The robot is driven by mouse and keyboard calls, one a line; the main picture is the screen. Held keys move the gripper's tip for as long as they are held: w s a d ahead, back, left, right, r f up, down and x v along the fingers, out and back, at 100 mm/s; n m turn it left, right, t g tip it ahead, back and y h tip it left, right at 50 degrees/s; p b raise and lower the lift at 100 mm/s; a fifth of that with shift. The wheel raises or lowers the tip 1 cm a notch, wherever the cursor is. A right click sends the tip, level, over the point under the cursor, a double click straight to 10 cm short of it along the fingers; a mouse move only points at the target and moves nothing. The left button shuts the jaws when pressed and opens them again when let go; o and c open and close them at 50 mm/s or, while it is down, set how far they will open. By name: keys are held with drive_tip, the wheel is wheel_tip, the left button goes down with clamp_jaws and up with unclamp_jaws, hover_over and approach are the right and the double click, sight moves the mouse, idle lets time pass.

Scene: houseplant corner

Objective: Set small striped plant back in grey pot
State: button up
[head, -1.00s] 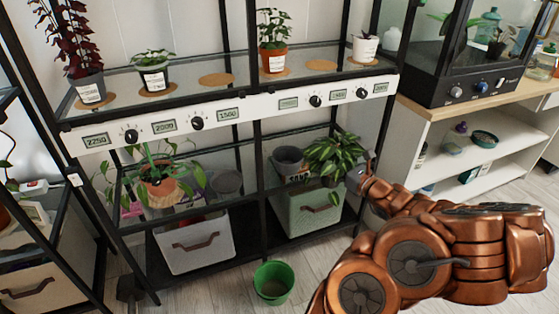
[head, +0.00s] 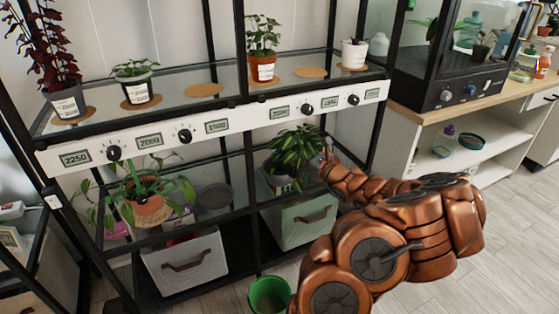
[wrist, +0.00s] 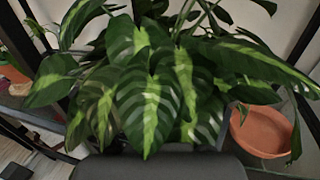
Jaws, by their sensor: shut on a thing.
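The striped plant (head: 296,146), bushy with light-striped green leaves, is at the right lower bay of the rack in the head view. My gripper (head: 322,166) reaches in from the right and is shut on it; the leaves hide the grip. In the wrist view the plant's leaves (wrist: 145,95) fill the middle above the dark gripper edge.
A pale green crate (head: 300,222) and a white crate (head: 185,265) sit below. A green bucket (head: 269,296) stands on the floor. A potted plant (head: 150,205) fills the left bay. Black rack posts (head: 249,190) flank the bays. A terracotta dish (wrist: 262,132) shows in the wrist view.

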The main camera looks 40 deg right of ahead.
drive_tip(key=w+b, duration=0.2)
drive_tip(key=w, duration=0.7)
drive_tip(key=shift+s+d+f+b, duration=0.1)
drive_tip(key=shift+f+b, duration=0.15)
drive_tip(key=shift+f, duration=0.9)
drive_tip(key=shift+w+d+f+b, duration=0.15)
drive_tip(key=shift+f+b, duration=0.15)
drive_tip(key=shift+f, duration=0.85)
drive_tip(key=shift+s+d+f+b, duration=0.15)
drive_tip(key=shift+f+b, duration=0.1)
drive_tip(key=shift+f, duration=0.9)
drive_tip(key=shift+f, duration=0.3)
drive_tip(key=o, duration=1.2)
